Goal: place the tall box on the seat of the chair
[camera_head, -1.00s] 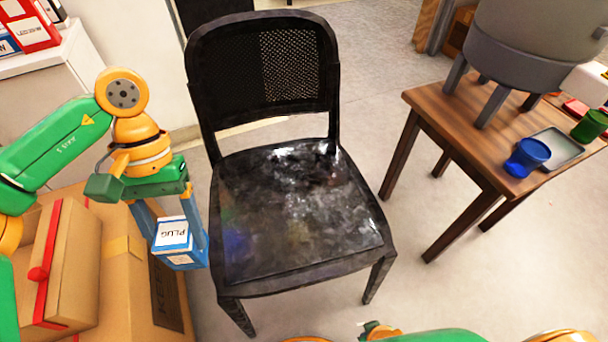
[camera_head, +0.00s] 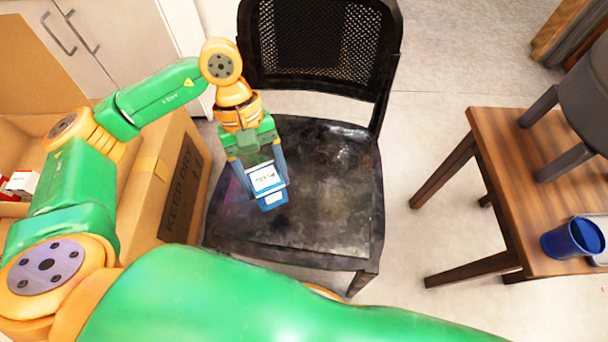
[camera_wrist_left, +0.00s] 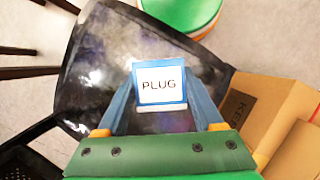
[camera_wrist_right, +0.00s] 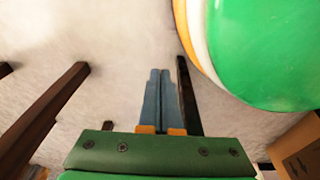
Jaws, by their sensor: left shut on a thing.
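The black chair stands in the middle of the head view, with its dark, glossy seat (camera_head: 330,190) facing up and its mesh back behind. The tall box (camera_head: 268,182), blue and white and marked PLUG, is over the left part of the seat. It also shows in the left wrist view (camera_wrist_left: 160,83). My left gripper (camera_head: 266,188) is shut on the box, with one finger on each side. Whether the box's bottom touches the seat, I cannot tell. My right gripper (camera_wrist_right: 160,72) shows only in its wrist view, with its fingers together and empty.
A large brown carton (camera_head: 150,205) stands close to the chair's left side. A wooden table (camera_head: 525,215) with a blue cup (camera_head: 572,238) stands at the right, with floor between it and the chair. My own green arm covers the front of the head view.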

